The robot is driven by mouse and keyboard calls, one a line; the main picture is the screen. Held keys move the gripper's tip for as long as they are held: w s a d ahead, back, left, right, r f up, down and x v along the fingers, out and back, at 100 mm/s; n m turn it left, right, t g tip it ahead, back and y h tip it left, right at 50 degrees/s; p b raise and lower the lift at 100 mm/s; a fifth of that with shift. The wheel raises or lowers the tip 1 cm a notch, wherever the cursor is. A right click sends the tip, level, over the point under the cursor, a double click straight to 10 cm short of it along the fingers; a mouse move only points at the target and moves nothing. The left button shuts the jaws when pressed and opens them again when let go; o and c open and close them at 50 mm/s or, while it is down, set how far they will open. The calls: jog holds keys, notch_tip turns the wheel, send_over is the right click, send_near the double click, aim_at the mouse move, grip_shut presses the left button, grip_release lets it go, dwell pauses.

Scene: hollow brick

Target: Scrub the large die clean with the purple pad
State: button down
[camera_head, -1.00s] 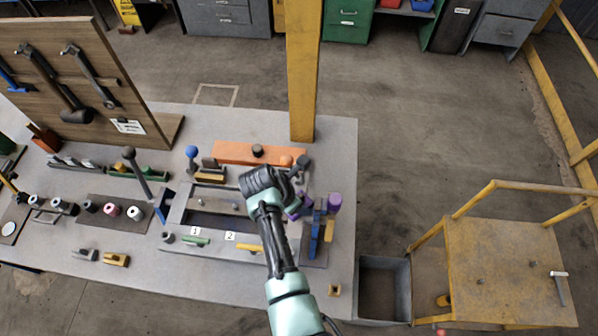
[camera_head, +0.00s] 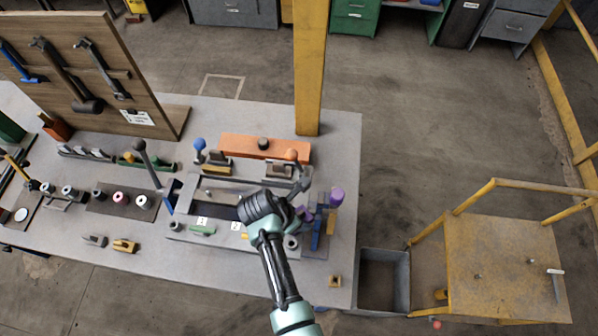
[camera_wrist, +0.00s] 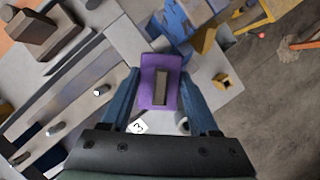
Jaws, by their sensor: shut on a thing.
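My gripper (camera_wrist: 161,80) is shut on the purple pad (camera_wrist: 147,90), which sits between the two blue fingers in the wrist view. I cannot tell for sure which piece is the large die. A small tan block with a square hole (camera_head: 333,281) lies at the table's front right; it also shows in the wrist view (camera_wrist: 224,80).
An orange block (camera_head: 240,147) lies behind the fixture. A long lever (camera_head: 147,165) rises to its left. A grey bin (camera_head: 405,282) and yellow cart (camera_head: 500,255) stand right of the table.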

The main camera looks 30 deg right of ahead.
jog(key=shift+s+a+f, duration=0.3)
jog(key=shift+s, duration=0.35)
jog(key=shift+w+r, duration=0.1)
jog(key=shift+r, duration=0.45)
notch_tip(320, 180, up, 5)
jog(key=shift+f, duration=0.2)
jog(key=shift+w+d+r, duration=0.1)
jog(key=shift+w+r, duration=0.1)
jog(key=shift+r, duration=0.15)
jog(key=shift+r, duration=0.15)
jog(key=shift+r, duration=1.4)
